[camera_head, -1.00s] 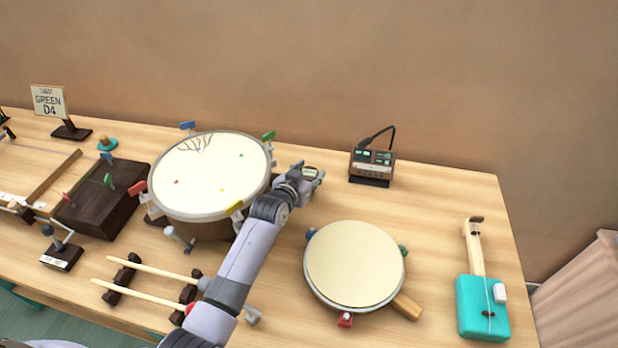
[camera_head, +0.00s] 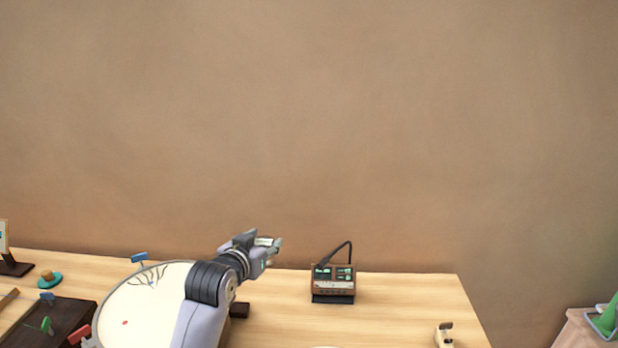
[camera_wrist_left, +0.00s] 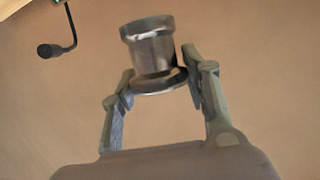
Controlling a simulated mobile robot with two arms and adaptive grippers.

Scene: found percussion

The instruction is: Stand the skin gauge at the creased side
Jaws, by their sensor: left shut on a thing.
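The skin gauge, a small metallic cylinder with a flange (camera_wrist_left: 152,48), is between the two fingers of my left gripper (camera_wrist_left: 160,82) in the left wrist view. In the head view my left gripper (camera_head: 268,246) is shut on it, in front of the wall and right of the drum. The gauge shows there only as a small pale top (camera_head: 263,241). The drum's pale skin (camera_head: 135,308) is at the lower left, cut off below and partly hidden by my arm. Dark crease lines (camera_head: 148,276) mark its far edge near a blue lug (camera_head: 140,258). My right gripper is not seen.
A brown tuner box (camera_head: 333,283) with a black gooseneck stands right of the gripper. A dark block with pegs (camera_head: 62,316) and a teal dish (camera_head: 49,279) lie at left. The table (camera_head: 400,305) is bare right of the tuner.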

